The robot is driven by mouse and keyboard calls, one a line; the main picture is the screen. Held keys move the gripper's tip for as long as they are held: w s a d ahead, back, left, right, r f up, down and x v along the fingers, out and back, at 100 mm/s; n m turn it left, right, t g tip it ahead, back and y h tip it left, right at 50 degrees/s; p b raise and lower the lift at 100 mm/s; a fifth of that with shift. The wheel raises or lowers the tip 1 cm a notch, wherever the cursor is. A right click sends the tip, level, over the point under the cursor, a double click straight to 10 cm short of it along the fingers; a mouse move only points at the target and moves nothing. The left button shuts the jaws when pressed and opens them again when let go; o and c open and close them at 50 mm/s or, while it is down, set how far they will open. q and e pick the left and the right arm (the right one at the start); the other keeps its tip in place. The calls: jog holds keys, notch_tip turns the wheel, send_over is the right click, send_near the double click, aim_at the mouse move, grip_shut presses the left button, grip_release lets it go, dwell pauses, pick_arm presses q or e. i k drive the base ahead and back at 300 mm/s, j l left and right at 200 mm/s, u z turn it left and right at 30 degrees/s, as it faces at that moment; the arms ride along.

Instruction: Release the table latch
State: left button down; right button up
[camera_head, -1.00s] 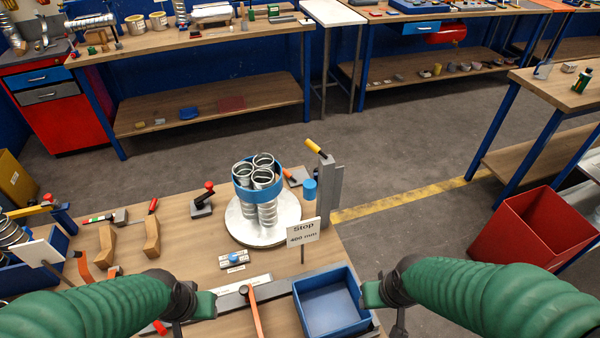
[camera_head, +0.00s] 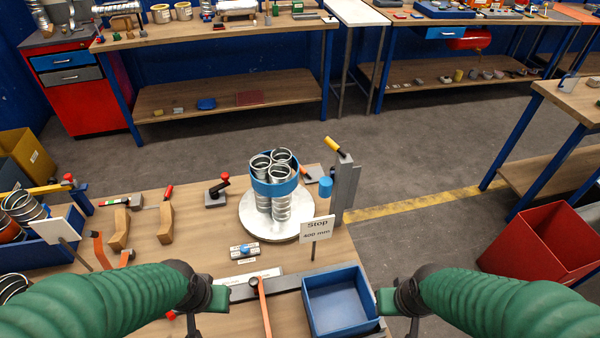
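No part is labelled as the table latch. A black lever with a red ball knob (camera_head: 217,190) stands on a small grey base left of the round metal turntable (camera_head: 252,225), its arm tilted to the right. A small plate with a blue knob (camera_head: 245,250) lies in front of the turntable. Three ribbed metal ducts (camera_head: 280,205) stand upright on the turntable inside a blue band (camera_head: 274,187). My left gripper (camera_head: 219,298) is low, in front of the lever and apart from it. My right gripper (camera_head: 383,301) is beside the blue tray's right side. Neither gripper's finger opening shows clearly.
A blue tray (camera_head: 372,309) sits at the bench's front right, near an orange strip (camera_head: 264,305). A "Stop 400 mm" sign (camera_head: 317,229) and a grey post with a yellow handle (camera_head: 346,185) stand right of the turntable.

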aim_at(302, 170)
jog(key=k+l, duration=0.1)
jog(key=l, duration=0.4)
jog(key=l+u, duration=0.1)
jog(key=l, duration=0.4)
jog(key=k+l, duration=0.15)
jog(key=l, duration=0.35)
jog(key=k+l+u, duration=0.1)
jog(key=l, duration=0.35)
jog(key=i+l, duration=0.3)
jog(key=i+l+u, duration=0.15)
jog(key=i+l, duration=0.15)
jog(key=l, duration=0.15)
jog(key=i+l, duration=0.25)
jog(key=l, duration=0.15)
jog(key=i+l+u, duration=0.15)
jog(key=i+l, duration=0.15)
jog(key=i+j+u, duration=0.1)
jog(key=i, duration=0.65)
jog(key=i+j, duration=0.1)
jog(key=i, duration=0.65)
jog(key=u, duration=0.05)
